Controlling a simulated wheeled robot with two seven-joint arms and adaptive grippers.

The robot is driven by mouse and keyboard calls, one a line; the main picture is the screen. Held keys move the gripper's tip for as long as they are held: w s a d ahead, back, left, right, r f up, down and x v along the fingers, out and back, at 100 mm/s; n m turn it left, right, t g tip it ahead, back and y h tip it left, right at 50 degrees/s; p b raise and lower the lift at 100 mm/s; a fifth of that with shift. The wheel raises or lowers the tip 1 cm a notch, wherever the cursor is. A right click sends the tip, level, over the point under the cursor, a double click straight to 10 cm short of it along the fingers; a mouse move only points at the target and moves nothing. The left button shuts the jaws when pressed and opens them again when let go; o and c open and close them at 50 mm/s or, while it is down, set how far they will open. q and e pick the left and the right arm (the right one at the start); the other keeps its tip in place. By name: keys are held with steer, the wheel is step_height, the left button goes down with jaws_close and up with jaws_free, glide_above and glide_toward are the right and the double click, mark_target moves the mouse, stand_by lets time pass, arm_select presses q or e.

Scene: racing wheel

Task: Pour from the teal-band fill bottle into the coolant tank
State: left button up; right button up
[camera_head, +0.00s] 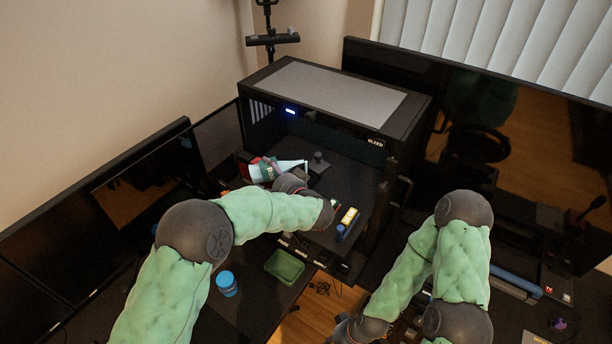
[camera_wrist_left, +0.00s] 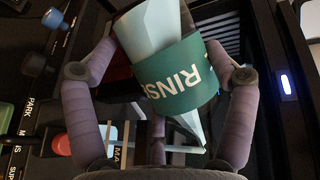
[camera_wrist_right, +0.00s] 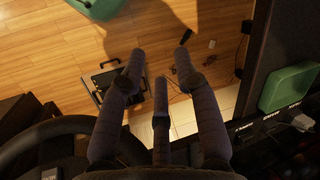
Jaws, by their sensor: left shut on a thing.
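The fill bottle (camera_head: 288,165) is pale with a teal band, and lies tilted almost level inside the open black case, its narrow spout to the right. In the left wrist view the bottle (camera_wrist_left: 150,28) shows its band lettered "RINS". My left gripper (camera_wrist_left: 160,52) is shut on it, fingers on both sides. A small dark upright cylinder (camera_head: 318,159) stands just right of the spout; I cannot tell whether it belongs to the coolant tank. No liquid stream shows. My right gripper (camera_wrist_right: 159,58) is open and empty, above the floor by the desk edge.
The case roof (camera_head: 330,92) overhangs the bottle. A yellow and blue item (camera_head: 347,221) sits at the case front. A green tray (camera_head: 284,266) and blue-capped jar (camera_head: 227,283) stand nearer. Monitors flank the case; a steering wheel (camera_wrist_right: 45,135) is beside my right gripper.

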arm_select(q)
steer(key=shift+r+m+p, duration=0.1)
steer(key=shift+m+p, duration=0.2)
steer(key=shift+p, duration=0.8)
stand_by(1.1)
